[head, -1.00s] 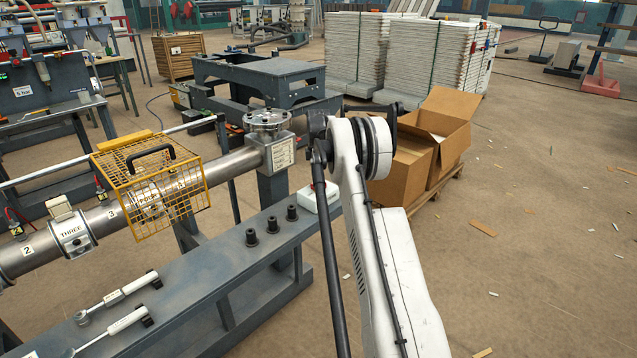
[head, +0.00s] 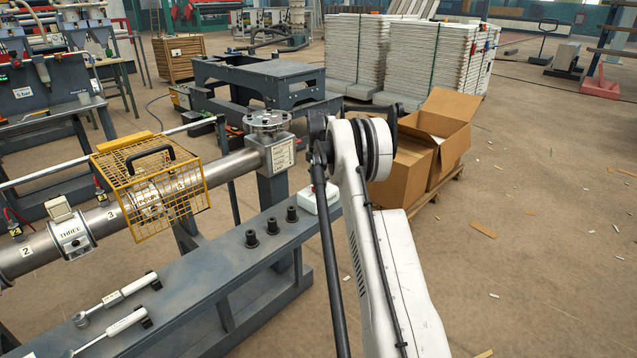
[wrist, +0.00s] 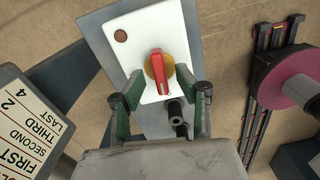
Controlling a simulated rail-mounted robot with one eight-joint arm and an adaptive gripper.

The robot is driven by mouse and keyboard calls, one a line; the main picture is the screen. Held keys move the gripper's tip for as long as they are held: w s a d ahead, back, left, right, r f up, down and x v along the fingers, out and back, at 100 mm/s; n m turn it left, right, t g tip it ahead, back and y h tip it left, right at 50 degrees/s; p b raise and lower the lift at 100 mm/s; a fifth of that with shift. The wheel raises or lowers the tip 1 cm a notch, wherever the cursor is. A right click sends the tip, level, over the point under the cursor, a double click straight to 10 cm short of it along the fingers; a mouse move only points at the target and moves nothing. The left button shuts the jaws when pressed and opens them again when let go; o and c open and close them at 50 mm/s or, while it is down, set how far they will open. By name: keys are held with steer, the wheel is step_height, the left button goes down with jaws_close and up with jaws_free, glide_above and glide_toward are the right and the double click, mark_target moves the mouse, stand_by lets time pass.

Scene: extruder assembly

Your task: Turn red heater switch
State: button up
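The red heater switch (wrist: 157,68) is a red lever-like knob on a round yellow plate, on the face of a white box (wrist: 133,58). It shows near the upper middle of the wrist view. My gripper (wrist: 160,82) is open, with one green-grey finger to the left of the switch and one to the right. Gaps show between the fingers and the knob. In the head view the white box (head: 322,200) sits at the far end of the grey bench, partly behind my arm. My gripper is hidden there.
The grey bench (head: 190,278) holds several black cylindrical parts (head: 272,226) and white-handled tools (head: 115,300). A steel barrel with a yellow wire cage (head: 150,190) runs alongside. Cardboard boxes (head: 440,130) stand behind my arm. The floor at right is mostly clear.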

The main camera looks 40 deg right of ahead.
steer(key=shift+r+p, duration=1.25)
steer(key=shift+r, duration=1.7)
step_height(320, 180, up, 12)
steer(key=shift+a, duration=0.1)
